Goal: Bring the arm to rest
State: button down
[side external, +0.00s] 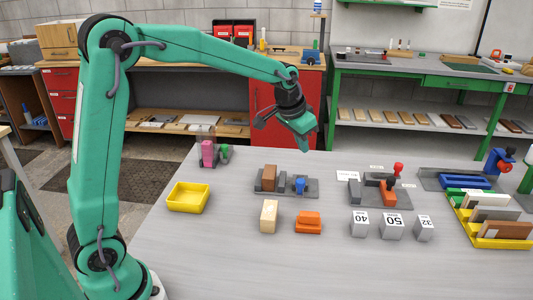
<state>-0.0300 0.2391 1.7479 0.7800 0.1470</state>
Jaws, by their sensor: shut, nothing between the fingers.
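My green arm reaches in from the left, with its upper link stretched to the right over the grey table (190,255). My gripper (306,147) hangs from the dark wrist and points down, above the far part of the table. It is shut and empty, clear of the objects below it.
Below my gripper are a grey fixture (312,190) with a brown block (270,178), a tan block (269,216) and an orange piece (308,222). A yellow bin (188,197) is at left. Weights (392,227), a red-topped fixture (388,192) and a yellow rack (490,228) are right.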

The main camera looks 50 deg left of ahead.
jog(key=s+r, duration=0.1)
jog(key=s, duration=1.3)
jog(key=s+d+r+n+t, duration=0.1)
jog(key=s+r, duration=0.1)
jog(key=s, duration=1.2)
jog(key=shift+d+r, duration=0.15)
jog(key=shift+d, duration=0.1)
